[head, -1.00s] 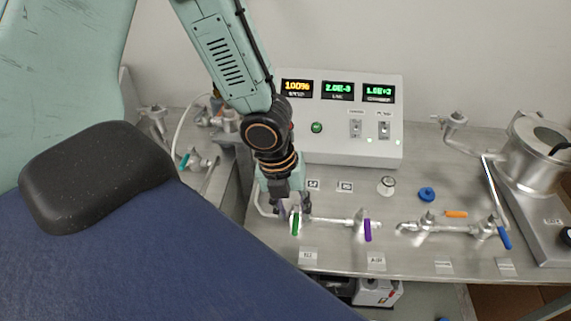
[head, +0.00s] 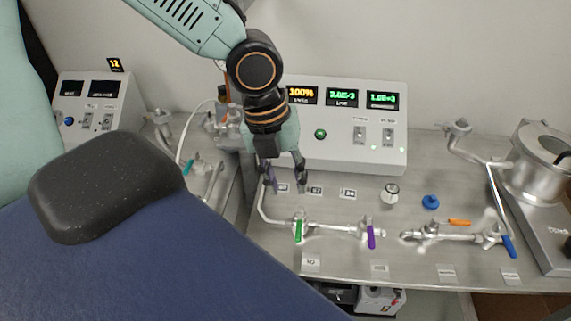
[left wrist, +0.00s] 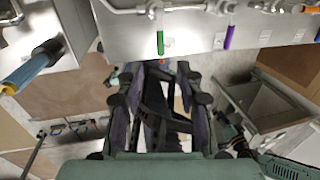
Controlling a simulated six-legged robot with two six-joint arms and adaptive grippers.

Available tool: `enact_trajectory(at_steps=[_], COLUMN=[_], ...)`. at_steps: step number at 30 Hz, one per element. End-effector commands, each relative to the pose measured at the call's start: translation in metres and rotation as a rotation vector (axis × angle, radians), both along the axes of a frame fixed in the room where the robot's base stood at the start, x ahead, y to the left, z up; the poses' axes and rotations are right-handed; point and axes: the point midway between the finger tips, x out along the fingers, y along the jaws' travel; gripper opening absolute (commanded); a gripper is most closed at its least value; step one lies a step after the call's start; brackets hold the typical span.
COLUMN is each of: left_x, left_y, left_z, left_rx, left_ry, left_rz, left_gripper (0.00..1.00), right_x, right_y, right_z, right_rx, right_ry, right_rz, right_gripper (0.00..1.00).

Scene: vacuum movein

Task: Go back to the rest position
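My left gripper (head: 285,186) hangs fingers-down over the steel bench, above and behind the green valve handle. Its two fingers are spread with nothing between them. It also shows in the left wrist view (left wrist: 158,75), again open and empty. The green handle (head: 298,230) and the purple handle (head: 370,237) sit on the pipe along the bench front, apart from the fingers. In the left wrist view the green handle (left wrist: 160,43) lies beyond the fingertips. My right gripper is not clearly in view.
A control box (head: 345,150) with lit displays stands close behind the gripper. To the right are a blue knob (head: 430,202), an orange handle (head: 459,222), a blue handle (head: 508,246) and a metal vessel (head: 535,165). A second control box (head: 88,112) stands at left.

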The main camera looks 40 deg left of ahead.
Motion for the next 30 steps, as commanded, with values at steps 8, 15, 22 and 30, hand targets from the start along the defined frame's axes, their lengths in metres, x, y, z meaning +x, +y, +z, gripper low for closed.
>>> enact_trajectory(at_steps=[8,15,22,30], left_x=[0.000,0.000,-0.014,-0.045], left_y=[0.000,0.000,-0.019,-0.056], left_z=[0.000,0.000,-0.028,-0.098], left_rx=[0.000,0.000,-0.068,-0.160], left_ry=[0.000,0.000,0.104,0.334], left_rz=[0.000,0.001,0.238,0.939], left_gripper=[0.36,0.36,0.36,0.36], right_x=[0.000,0.000,0.000,0.000], right_y=[0.000,0.000,0.000,0.000], right_z=[0.000,0.000,0.000,0.000], right_rx=[0.000,0.000,0.000,0.000], right_ry=[0.000,0.000,0.000,0.000], right_rz=[0.000,0.000,0.000,0.000], right_gripper=[0.40,0.40,0.40,0.40])
